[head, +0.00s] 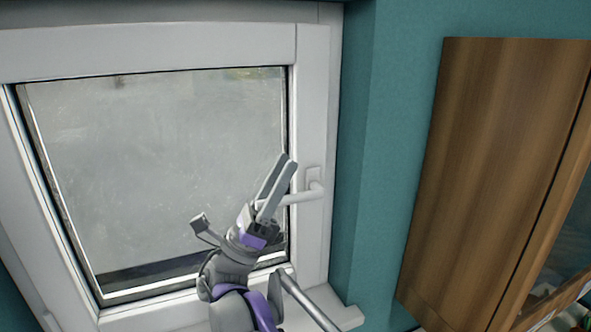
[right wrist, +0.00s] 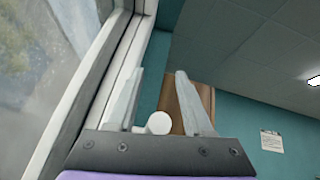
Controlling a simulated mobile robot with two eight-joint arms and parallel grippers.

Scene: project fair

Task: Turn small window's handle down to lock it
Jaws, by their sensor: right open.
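The small window (head: 160,130) has a white frame and a grey, hazy pane. Its white handle (head: 303,196) sits on the right side of the frame, with the lever pointing left, about horizontal. My right gripper (head: 284,168) is open at the lever's free end, its fingers pointing up and to the right and hiding part of the lever. In the right wrist view the handle's round white end (right wrist: 159,123) shows between the two open fingers (right wrist: 155,88), close to the palm. I cannot tell whether a finger touches it. My left gripper is not in view.
A wooden cabinet (head: 490,170) with a glass front hangs on the teal wall (head: 385,150) to the right. The white window sill (head: 345,318) runs below the frame. A paper notice (right wrist: 271,141) is on the wall in the right wrist view.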

